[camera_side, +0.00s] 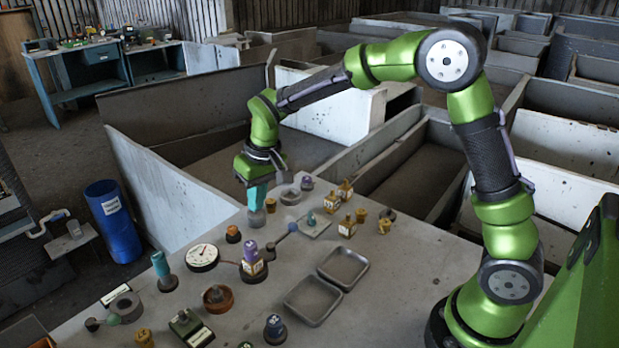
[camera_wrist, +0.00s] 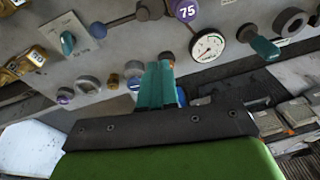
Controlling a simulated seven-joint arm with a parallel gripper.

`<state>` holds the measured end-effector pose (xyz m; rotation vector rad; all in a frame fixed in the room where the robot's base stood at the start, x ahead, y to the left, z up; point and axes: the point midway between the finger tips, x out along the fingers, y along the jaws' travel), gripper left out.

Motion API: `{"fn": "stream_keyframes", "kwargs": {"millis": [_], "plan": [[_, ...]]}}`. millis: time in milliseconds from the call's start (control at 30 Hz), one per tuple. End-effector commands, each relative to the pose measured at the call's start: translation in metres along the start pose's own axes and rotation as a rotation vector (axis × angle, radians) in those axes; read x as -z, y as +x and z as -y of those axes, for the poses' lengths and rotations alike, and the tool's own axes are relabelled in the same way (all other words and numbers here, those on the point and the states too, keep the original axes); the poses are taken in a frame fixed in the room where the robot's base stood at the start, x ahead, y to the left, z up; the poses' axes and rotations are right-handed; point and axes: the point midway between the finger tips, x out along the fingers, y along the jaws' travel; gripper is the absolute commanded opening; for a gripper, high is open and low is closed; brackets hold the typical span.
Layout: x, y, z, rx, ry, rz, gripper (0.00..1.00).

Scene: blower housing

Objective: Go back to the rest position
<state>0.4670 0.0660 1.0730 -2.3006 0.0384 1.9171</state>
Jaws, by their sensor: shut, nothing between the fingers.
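My gripper (camera_side: 257,205) has two teal fingers pressed together, with nothing between them. In the side view it points down over the far left part of the grey table (camera_side: 240,310), just above a small grey round part (camera_side: 256,218). I cannot tell whether the fingertips touch that part. In the wrist view the closed fingers of my gripper (camera_wrist: 158,68) show at the middle, with the tabletop parts beyond them.
Near my gripper stand a grey ring (camera_side: 290,195), a small orange-brown part (camera_side: 233,234) and a round dial gauge (camera_side: 202,257). A purple-topped part (camera_side: 250,254) and two empty metal trays (camera_side: 312,300) (camera_side: 343,267) are closer in. A blue bin (camera_side: 114,218) stands on the floor at left.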

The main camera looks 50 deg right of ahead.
Motion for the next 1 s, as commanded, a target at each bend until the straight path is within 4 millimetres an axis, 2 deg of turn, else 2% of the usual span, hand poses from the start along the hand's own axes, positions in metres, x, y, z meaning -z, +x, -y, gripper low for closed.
{"fn": "stream_keyframes", "kwargs": {"millis": [33,100,300,500,600,767,867,1000], "plan": [[-0.015,-0.020,-0.004,0.015,0.022,-0.020,0.00],[-0.036,-0.042,-0.009,0.036,0.052,-0.044,0.00],[-0.102,-0.092,-0.025,0.096,0.131,-0.131,0.00],[-0.165,-0.120,-0.039,0.153,0.194,-0.238,0.00],[-0.187,-0.128,-0.044,0.176,0.213,-0.291,0.00],[-0.203,-0.140,-0.048,0.197,0.221,-0.364,0.00],[-0.203,-0.149,-0.049,0.204,0.221,-0.399,0.00],[-0.203,-0.150,-0.049,0.204,0.222,-0.406,0.00]]}}
